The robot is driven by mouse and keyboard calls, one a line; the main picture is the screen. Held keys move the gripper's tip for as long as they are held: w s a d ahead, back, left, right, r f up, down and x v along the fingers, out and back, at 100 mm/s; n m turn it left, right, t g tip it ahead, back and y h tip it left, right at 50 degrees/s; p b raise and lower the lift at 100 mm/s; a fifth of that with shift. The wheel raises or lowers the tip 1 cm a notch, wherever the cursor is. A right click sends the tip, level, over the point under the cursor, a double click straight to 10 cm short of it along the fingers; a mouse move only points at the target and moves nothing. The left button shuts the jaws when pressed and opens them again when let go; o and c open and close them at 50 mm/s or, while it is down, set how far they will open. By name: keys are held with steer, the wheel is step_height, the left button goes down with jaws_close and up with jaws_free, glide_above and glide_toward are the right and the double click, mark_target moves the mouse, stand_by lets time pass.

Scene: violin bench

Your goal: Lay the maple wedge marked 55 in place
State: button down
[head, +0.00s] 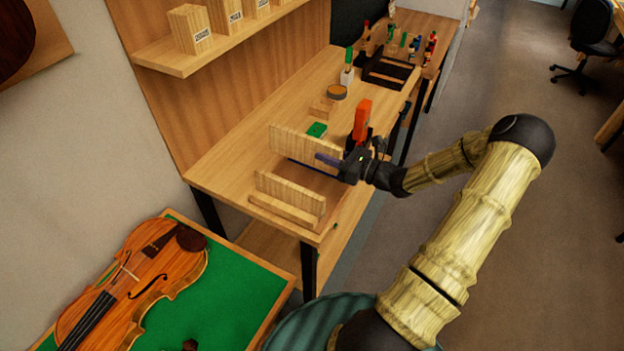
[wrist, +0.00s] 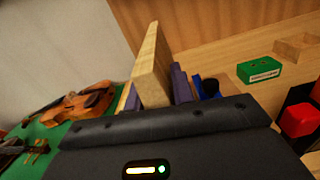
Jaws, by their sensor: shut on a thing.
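My gripper (head: 328,160) is shut on a pale maple wedge (head: 296,146) above the front part of the workbench. The wedge is a long, thin board held on edge. In the wrist view the wedge (wrist: 153,68) stands up between the purple finger pads (wrist: 180,84), its narrow edge towards me. No number on it can be read, so I cannot tell whether it is the one marked 55. Nearer the bench's front end another thin upright board (head: 290,189) stands behind a low wooden strip (head: 283,208). I cannot tell whether the held wedge touches the bench.
A green box (head: 317,130), a wood block (head: 321,109) and an orange-and-black tool (head: 361,120) stand beyond the gripper. A round tin (head: 337,92) is farther back. A violin (head: 150,275) lies on a green-topped table (head: 235,295) at lower left. Shelf blocks (head: 190,30) are above.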

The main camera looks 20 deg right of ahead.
mark_target(328, 168)
steer(key=shift+f, duration=2.6)
steer(key=shift+p, duration=0.3)
steer(key=shift+f, duration=2.05)
steer(key=shift+f, duration=0.2)
steer(key=c, duration=1.2)
jaws_free()
steer(key=shift+s+r, duration=0.1)
steer(key=shift+r, duration=0.05)
steer(key=b+v, duration=0.2)
steer(key=v, duration=0.9)
steer(key=shift+s+d, duration=0.2)
steer(key=shift+d, duration=0.15)
